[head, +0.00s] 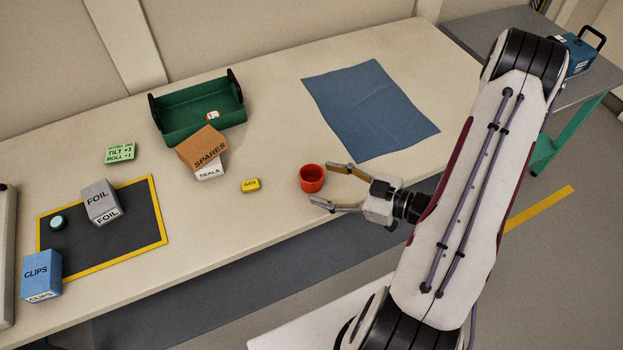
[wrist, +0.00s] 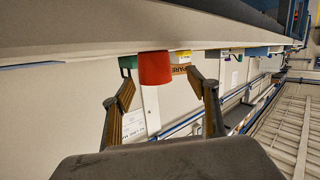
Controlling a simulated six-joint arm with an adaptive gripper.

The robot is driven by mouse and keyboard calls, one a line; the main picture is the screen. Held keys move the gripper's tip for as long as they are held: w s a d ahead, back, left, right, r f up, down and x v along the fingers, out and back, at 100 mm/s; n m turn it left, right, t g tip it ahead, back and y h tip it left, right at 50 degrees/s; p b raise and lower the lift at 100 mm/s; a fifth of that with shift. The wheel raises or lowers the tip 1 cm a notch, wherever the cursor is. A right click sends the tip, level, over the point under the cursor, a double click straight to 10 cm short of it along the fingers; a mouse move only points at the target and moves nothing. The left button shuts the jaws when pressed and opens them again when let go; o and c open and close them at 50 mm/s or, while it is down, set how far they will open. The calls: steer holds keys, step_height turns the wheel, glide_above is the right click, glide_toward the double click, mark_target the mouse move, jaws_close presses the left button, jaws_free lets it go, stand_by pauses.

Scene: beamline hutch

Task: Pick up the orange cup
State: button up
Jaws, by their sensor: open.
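The orange cup (head: 311,178) stands upright on the table, near its front edge in the head view. It looks red-orange and empty. My gripper (head: 324,184) is open, with its two fingers spread and pointing left toward the cup. The fingertips are close to the cup's right side. In the wrist view the cup (wrist: 154,68) appears ahead, between the lines of my two open fingers (wrist: 152,88). The picture there looks turned upside down. I cannot tell whether either fingertip touches the cup.
A blue cloth (head: 368,108) lies behind my gripper. FOIL (head: 100,200) and CLIPS (head: 40,271) boxes are far left.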

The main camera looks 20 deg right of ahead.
mark_target(322, 180)
steer(key=shift+s+d+f+m+t, duration=0.25)
steer(key=shift+s+f+m+t, duration=0.15)
steer(key=shift+s+m+t, duration=0.25)
steer(key=shift+s+d+f+m+t, duration=0.1)
steer(key=shift+s+d+m+t, duration=0.15)
steer(key=shift+s+m+t, duration=0.6)
steer(key=shift+w, duration=0.15)
steer(key=shift+w+a, duration=0.1)
steer(key=shift+w, duration=0.05)
steer(key=shift+x, duration=1.1)
steer(key=shift+w, duration=0.2)
steer(key=shift+w+a+r, duration=0.2)
steer(key=shift+w+a, duration=0.05)
steer(key=shift+w, duration=0.4)
steer(key=shift+w+a+r, duration=0.15)
steer(key=shift+w+a, duration=0.1)
steer(key=shift+w, duration=0.4)
steer(key=shift+x, duration=1.05)
